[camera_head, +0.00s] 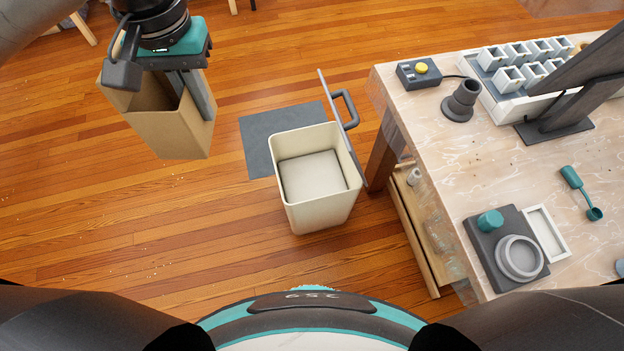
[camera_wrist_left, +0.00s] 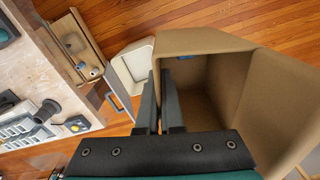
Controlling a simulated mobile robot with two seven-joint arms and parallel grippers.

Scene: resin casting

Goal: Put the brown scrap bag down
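The brown scrap bag (camera_head: 172,130) is an open-topped paper bag at the upper left of the head view. My left gripper (camera_head: 198,98) is shut on one wall of it, and the bag hangs upright below the hand. It appears to be above the wooden floor; the gap cannot be judged exactly. In the left wrist view, the fingers (camera_wrist_left: 160,108) straddle the near wall of the bag (camera_wrist_left: 262,110), whose inside shows, with a small blue patch on an inner wall. My right gripper is not in view.
A cream bin (camera_head: 318,205) stands open, its handled lid (camera_head: 342,125) raised on the right. A bare grey mat (camera_head: 262,130) lies behind it on the floor. A workbench (camera_head: 465,150) with casting tools fills the right.

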